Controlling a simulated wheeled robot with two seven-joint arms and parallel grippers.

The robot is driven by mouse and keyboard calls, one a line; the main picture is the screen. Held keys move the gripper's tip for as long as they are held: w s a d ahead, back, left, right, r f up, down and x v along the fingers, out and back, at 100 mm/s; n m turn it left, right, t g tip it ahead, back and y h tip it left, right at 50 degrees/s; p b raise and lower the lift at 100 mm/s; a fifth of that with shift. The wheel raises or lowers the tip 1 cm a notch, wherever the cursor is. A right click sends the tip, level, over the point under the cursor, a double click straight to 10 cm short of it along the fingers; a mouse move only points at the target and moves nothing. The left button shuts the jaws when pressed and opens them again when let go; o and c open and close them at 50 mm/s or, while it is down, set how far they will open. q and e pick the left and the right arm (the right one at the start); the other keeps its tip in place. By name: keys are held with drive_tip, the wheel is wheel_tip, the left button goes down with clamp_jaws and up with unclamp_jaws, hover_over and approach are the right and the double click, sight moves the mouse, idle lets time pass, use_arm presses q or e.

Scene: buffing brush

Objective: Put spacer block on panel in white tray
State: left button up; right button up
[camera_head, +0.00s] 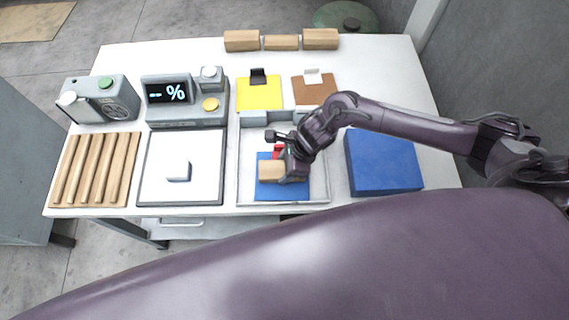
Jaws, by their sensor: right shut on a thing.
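A tan wooden spacer block (271,171) is at my right gripper (284,172), which is shut on it. The block is over the blue panel (281,194); I cannot tell whether it touches the panel. The panel lies in the white tray (244,190), and my right gripper and forearm hide part of both. A small red part (278,150) shows beside the gripper. My left gripper is not in view.
A dark-rimmed board (150,192) with a small pale block (179,171) lies left of the tray. A slatted wooden rack (97,168) is at far left, a blue slab (383,162) at right. Wooden blocks (242,40) and a display unit (186,98) stand behind.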

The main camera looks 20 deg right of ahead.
drive_tip(key=shift+f, duration=0.1)
drive_tip(key=shift+f+b, duration=0.2)
drive_tip(key=shift+b, duration=0.15)
drive_tip(key=o, duration=1)
drive_tip(key=shift+r, duration=0.1)
drive_tip(key=shift+r+p, duration=0.15)
drive_tip(key=shift+p, duration=0.15)
drive_tip(key=shift+d+r, duration=0.1)
drive_tip(key=shift+r, duration=0.15)
drive_tip(key=b+v, duration=0.2)
drive_tip(key=v, duration=0.9)
drive_tip(key=shift+s+d+r, duration=0.1)
drive_tip(key=shift+d+r, duration=0.05)
drive_tip(key=shift+r, duration=0.05)
